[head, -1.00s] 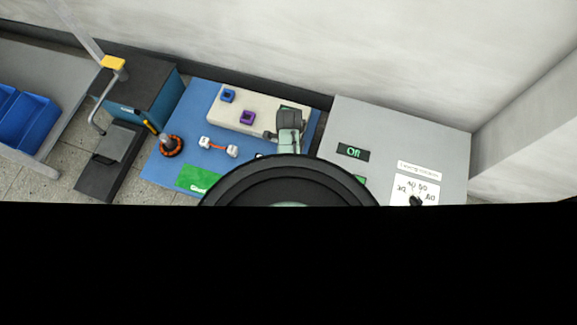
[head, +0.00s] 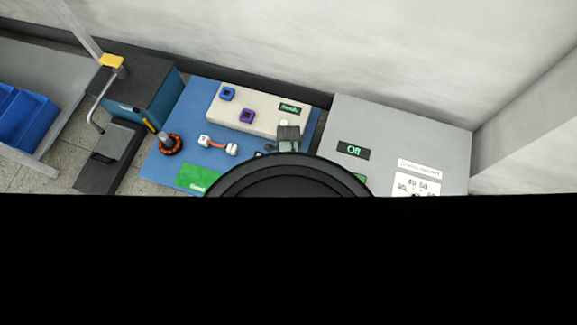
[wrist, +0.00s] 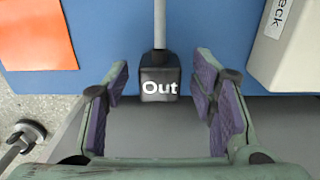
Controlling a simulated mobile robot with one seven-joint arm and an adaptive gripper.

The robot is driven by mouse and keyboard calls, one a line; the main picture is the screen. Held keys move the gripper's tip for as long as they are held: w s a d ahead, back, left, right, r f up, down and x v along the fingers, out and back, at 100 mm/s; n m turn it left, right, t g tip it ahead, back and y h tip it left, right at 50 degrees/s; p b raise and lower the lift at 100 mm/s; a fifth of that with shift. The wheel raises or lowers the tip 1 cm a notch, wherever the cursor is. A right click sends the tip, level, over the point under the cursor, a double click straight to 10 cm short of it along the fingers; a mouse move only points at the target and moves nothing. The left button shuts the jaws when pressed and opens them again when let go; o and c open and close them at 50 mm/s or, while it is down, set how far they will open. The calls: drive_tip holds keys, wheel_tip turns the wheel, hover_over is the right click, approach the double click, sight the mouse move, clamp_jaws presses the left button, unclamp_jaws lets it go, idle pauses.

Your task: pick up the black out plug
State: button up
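The black out plug (wrist: 159,78) is a small dark block with white "Out" lettering, seen in the wrist view at the edge of the blue mat. A grey rod or cable runs from it toward the top of that view. My gripper (wrist: 160,95) is open, its purple-padded fingers standing on either side of the plug with a gap to each. Nothing is between the pads except the plug's area. In the head view my gripper is mostly hidden behind my own dark arm, and I cannot make out the plug there.
In the wrist view a white box (wrist: 292,45) stands close at right and an orange sheet (wrist: 35,32) lies at upper left. In the head view, the blue mat (head: 185,125) holds a white block (head: 262,122); a grey panel (head: 375,125) reading "Off" is at right.

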clamp_jaws()
idle(0.5)
drive_tip(key=shift+r, duration=0.15)
